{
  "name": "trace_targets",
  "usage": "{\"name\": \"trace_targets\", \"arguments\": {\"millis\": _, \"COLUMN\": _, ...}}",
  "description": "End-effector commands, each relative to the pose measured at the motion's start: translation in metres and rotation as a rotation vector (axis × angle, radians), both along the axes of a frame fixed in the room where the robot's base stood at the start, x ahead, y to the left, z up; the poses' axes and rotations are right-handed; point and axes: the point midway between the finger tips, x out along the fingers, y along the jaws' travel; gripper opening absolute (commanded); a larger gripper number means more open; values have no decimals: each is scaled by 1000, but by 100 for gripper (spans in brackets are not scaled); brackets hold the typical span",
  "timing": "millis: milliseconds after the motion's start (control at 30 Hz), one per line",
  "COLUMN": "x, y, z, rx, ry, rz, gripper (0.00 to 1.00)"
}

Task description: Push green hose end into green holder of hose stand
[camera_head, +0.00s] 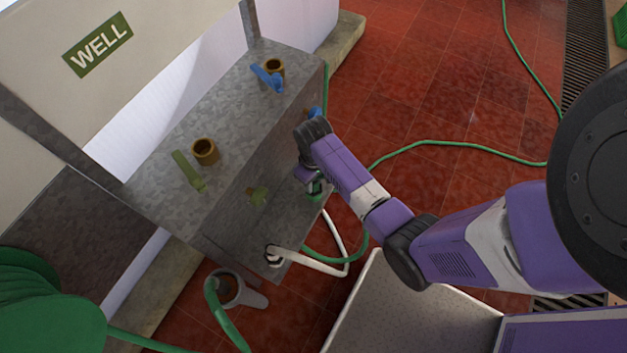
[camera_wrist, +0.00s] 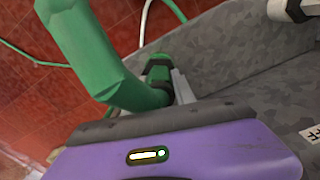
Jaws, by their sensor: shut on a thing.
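My gripper (camera_head: 312,178) is at the lower front face of the grey metal hose stand (camera_head: 225,115), beside its right end. It is shut on the green hose end (camera_wrist: 157,70), close to the stand's grey face. The thick green hose (camera_wrist: 92,45) bends across the wrist view from the upper left down to my gripper (camera_wrist: 170,90). A small part of green shows under my gripper in the head view. I cannot tell the green holder apart from the hose end, nor whether the two touch.
A white hose (camera_head: 310,260) runs from a white fitting (camera_head: 272,254) low on the stand and loops near my gripper. A green hose reel (camera_head: 45,305) is at lower left. Open red tiled floor (camera_head: 440,100) lies to the right.

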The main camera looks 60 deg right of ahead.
Motion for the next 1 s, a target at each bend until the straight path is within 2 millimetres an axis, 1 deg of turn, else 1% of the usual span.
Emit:
{"name": "trace_targets", "arguments": {"millis": 967, "x": 0, "y": 0, "z": -5, "rx": 0, "ry": 0, "rz": 0, "gripper": 0}}
{"name": "trace_targets", "arguments": {"millis": 1000, "x": 0, "y": 0, "z": -5, "rx": 0, "ry": 0, "rz": 0, "gripper": 37}}
